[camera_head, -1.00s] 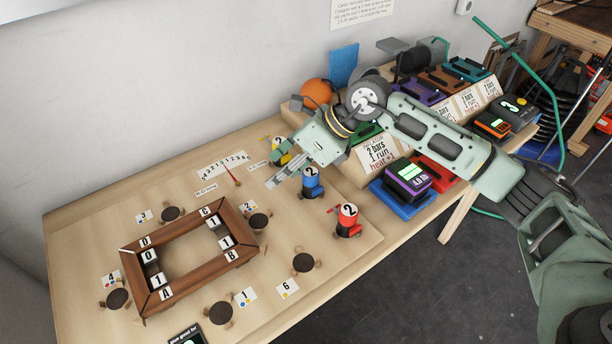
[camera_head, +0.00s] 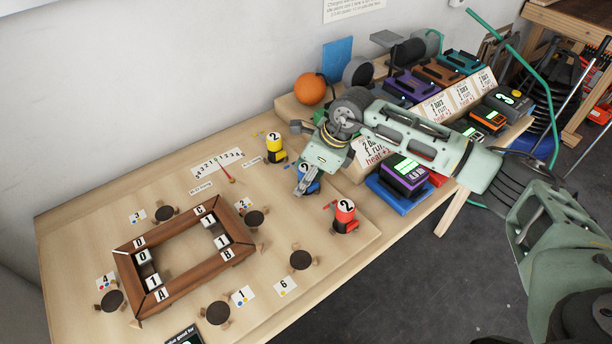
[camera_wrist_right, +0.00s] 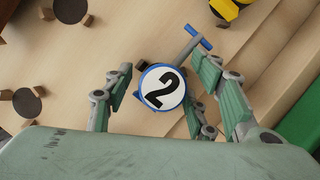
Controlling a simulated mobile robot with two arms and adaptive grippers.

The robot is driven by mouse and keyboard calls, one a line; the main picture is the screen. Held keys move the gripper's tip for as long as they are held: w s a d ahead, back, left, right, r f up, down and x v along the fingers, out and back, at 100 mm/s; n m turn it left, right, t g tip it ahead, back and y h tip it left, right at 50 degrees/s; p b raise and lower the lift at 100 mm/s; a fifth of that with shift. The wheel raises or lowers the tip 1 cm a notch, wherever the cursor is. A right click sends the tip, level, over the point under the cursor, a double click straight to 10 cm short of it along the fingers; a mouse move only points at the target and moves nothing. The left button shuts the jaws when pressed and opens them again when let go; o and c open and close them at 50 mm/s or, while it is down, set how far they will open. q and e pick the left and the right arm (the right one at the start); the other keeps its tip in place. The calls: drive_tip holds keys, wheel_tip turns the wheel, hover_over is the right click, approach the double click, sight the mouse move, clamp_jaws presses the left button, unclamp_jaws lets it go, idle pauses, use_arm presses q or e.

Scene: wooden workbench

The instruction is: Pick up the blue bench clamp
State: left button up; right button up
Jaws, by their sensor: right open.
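The blue bench clamp (camera_head: 312,184) stands on the wooden bench between the yellow clamp (camera_head: 276,150) and the red clamp (camera_head: 344,217). In the head view my right gripper (camera_head: 306,186) hides much of it. In the right wrist view the blue clamp's round white top (camera_wrist_right: 162,87), marked 2, with its blue T-handle (camera_wrist_right: 193,44), lies between the open fingers. My right gripper (camera_wrist_right: 160,92) is open above and around the clamp's top; I cannot tell whether a finger touches it. My left gripper is not in view.
A brown wooden frame (camera_head: 181,262) lies to the left, with several dark round pads around it. A charger on a blue base (camera_head: 397,200) and a raised shelf with an orange ball (camera_head: 309,88) stand to the right and behind. The bench's front edge is close.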

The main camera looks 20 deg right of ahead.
drive_tip(key=shift+c, duration=0.4)
clamp_jaws()
drive_tip(key=shift+r, duration=0.15)
